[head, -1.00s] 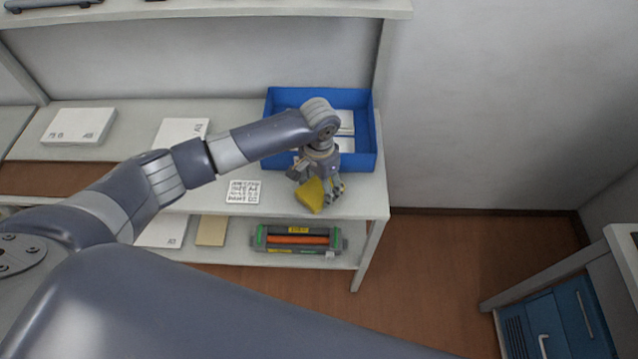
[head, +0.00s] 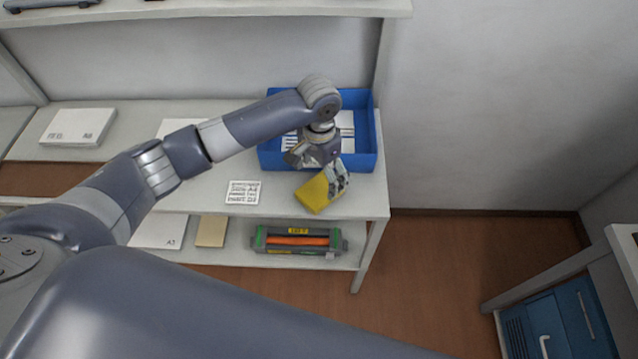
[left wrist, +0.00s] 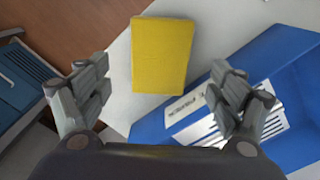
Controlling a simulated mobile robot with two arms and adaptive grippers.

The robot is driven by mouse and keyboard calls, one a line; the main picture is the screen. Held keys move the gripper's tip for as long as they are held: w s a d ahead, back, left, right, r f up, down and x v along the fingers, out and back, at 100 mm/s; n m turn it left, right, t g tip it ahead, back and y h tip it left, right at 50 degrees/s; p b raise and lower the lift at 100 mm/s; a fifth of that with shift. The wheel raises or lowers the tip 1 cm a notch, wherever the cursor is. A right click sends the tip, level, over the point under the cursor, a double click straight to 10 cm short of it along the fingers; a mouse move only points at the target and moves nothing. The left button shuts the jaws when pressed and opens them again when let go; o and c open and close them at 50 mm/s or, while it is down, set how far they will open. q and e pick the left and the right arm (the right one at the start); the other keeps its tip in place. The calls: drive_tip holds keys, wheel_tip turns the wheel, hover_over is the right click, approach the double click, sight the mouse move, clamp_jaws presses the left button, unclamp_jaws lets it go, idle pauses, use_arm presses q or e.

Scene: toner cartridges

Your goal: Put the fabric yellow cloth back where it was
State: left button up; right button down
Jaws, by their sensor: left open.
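The yellow cloth (head: 314,194) is a folded rectangular pad lying on the shelf top near its front right corner, in front of the blue bin. It also shows whole in the left wrist view (left wrist: 162,55), ahead of the fingertips. My left gripper (head: 318,168) is just above and behind the cloth, beside the bin's front wall. In the head view one finger overlaps the cloth's right edge. My right gripper is in neither view.
The blue bin (head: 368,162) with white items inside stands close behind the cloth. A printed white label card (head: 243,192) and paper packs (head: 78,127) lie to the left. A toner cartridge (head: 298,240) is on the lower shelf. Open floor lies to the right.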

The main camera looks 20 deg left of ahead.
sight(319, 190)
use_arm(q)
wheel_tip(319, 190, up, 7)
idle(0.3)
drive_tip(key=shift+f, duration=0.15)
